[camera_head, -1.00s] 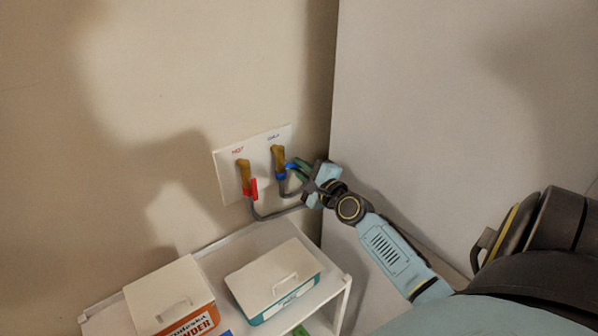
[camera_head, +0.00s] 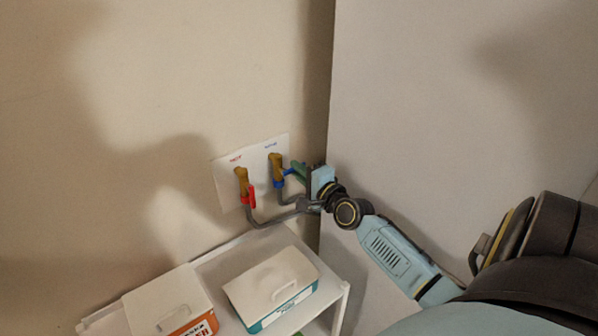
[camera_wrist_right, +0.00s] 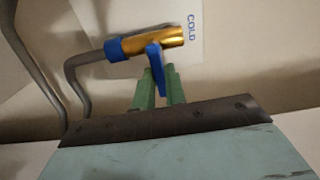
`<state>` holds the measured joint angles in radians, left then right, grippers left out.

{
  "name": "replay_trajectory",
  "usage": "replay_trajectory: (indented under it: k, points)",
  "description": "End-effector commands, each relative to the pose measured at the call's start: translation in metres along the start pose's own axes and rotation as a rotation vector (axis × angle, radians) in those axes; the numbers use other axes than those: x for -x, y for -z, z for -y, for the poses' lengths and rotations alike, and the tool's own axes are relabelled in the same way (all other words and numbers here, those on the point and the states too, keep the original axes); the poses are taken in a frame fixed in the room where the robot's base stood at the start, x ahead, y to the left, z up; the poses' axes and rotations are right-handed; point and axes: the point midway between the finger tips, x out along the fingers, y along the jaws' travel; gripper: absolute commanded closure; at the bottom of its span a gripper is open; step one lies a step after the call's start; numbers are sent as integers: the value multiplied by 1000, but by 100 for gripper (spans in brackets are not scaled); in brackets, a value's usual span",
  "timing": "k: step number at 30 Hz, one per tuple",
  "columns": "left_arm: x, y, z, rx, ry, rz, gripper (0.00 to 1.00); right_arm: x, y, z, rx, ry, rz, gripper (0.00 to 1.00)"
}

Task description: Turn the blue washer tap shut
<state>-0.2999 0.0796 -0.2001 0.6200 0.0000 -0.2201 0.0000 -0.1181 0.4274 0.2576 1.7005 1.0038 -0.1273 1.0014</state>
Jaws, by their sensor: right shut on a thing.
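The blue tap handle (camera_wrist_right: 154,57) stands on the brass cold tap (camera_wrist_right: 145,42), under the word COLD, in the right wrist view. The cold tap also shows in the head view (camera_head: 276,166), on the white wall plate, with a blue collar and a grey hose. My right gripper (camera_wrist_right: 159,82) has green fingers, one on each side of the blue handle, and is shut on it. In the head view my right gripper (camera_head: 299,171) reaches the tap from the right, and its fingers partly hide the handle. My left gripper is out of view.
A brass hot tap with a red handle (camera_head: 251,194) stands left of the cold tap. Grey hoses (camera_head: 275,218) run below both. A white shelf (camera_head: 215,262) beneath holds an orange box (camera_head: 187,322) and a teal box (camera_head: 272,287). A pale panel (camera_head: 440,120) rises at the right.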

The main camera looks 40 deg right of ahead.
Motion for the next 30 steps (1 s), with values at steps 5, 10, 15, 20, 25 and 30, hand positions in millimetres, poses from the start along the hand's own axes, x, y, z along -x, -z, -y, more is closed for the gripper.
replay_trajectory:
  k: [5, 10, 15, 20, 25, 30]
  points:
    - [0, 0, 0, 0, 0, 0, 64, 0, 0, 0, 5, -1, 0, 100]
    - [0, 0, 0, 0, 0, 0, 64, 0, 0, 0, 5, -1, 0, 80]
    - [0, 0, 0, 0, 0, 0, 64, 0, 0, 0, 3, -1, 0, 65]
    - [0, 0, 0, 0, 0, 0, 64, 0, 0, 0, 2, 0, 0, 65]
    - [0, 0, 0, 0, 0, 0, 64, 6, 0, -1, 1, -1, 0, 65]
    - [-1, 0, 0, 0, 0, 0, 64, 31, 0, -2, 1, -3, 1, 65]
